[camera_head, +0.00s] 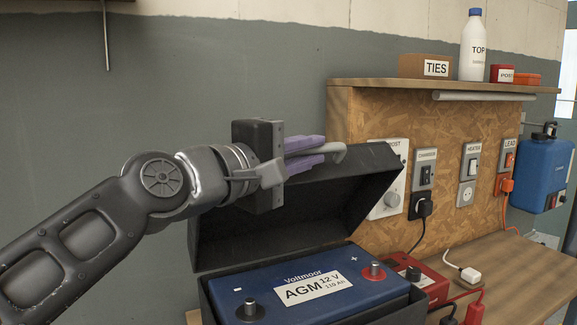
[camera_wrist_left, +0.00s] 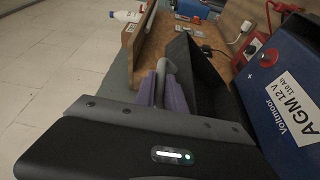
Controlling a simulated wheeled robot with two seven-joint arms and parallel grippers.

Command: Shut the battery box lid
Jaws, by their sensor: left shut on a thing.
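The black battery box (camera_head: 382,316) stands on the bench with its lid (camera_head: 335,203) raised and tilted back. The blue battery (camera_head: 335,303), labelled AGM 12 V, sits inside, with a red and a dark terminal on top. My left gripper (camera_head: 322,155) is at the lid's upper edge, its purple fingers shut on a grey bar-like handle (camera_head: 338,148). In the left wrist view the fingers (camera_wrist_left: 162,90) close around the same grey bar, beside the dark lid (camera_wrist_left: 195,85). How the bar joins the lid is hidden. My right gripper is not in view.
A chipboard panel (camera_head: 375,125) with switches and a shelf (camera_head: 440,87) above stands right of the lid. The shelf holds a white bottle (camera_head: 473,48) and a TIES box (camera_head: 425,66). A red charger (camera_head: 420,275) and cables lie beside the box.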

